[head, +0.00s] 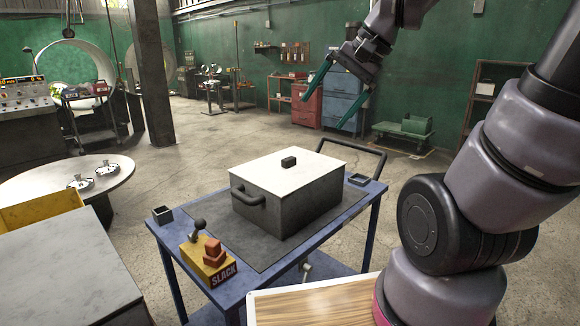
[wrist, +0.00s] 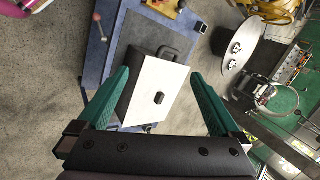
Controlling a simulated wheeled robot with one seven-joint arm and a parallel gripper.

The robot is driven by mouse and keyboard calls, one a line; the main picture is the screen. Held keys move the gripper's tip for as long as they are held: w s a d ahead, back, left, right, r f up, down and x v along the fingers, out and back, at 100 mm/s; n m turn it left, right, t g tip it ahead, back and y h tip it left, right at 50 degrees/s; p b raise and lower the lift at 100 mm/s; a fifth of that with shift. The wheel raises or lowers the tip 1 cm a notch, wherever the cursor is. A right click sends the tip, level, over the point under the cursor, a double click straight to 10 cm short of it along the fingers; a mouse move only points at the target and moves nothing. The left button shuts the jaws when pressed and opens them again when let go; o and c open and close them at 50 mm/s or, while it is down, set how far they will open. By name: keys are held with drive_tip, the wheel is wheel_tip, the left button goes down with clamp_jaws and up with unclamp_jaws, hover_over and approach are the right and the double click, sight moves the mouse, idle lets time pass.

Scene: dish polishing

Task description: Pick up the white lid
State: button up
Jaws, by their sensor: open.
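The white lid (head: 280,170) lies flat on a dark grey box (head: 290,207) with side handles, on a blue cart (head: 163,239). A small black knob (head: 288,162) stands at the lid's middle. My gripper (head: 336,104) is open and empty, high above and behind the cart, apart from the lid. In the wrist view the lid (wrist: 150,82) shows beyond and between the green fingers of my gripper (wrist: 158,95), with its knob (wrist: 159,97) visible. Part of the box (wrist: 134,88) shows beside the lid.
A push handle rises at the cart's back right. A wooden-topped surface (head: 315,305) is in front. A round table (head: 62,190) stands left. Air above the lid is clear.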

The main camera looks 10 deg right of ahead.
drive_tip(key=w+a+f+m+g+y, duration=0.1)
drive_tip(key=w+a+f+m+y, duration=0.25)
drive_tip(key=w, duration=0.45)
drive_tip(key=m+t, duration=0.8)
drive_tip(key=m, duration=1)
approach(292, 161)
drive_tip(key=shift+s+a, duration=0.25)
drive_tip(key=shift+s, duration=0.35)
drive_tip(key=shift+w+a+f+t, duration=0.1)
drive_tip(key=shift+w+f+t, duration=0.1)
drive_tip(key=shift+w+t, duration=0.1)
drive_tip(key=x, duration=1)
drive_tip(key=shift+w+d, duration=0.2)
drive_tip(key=shift+d, duration=0.05)
drive_tip(key=shift+c, duration=0.3)
clamp_jaws()
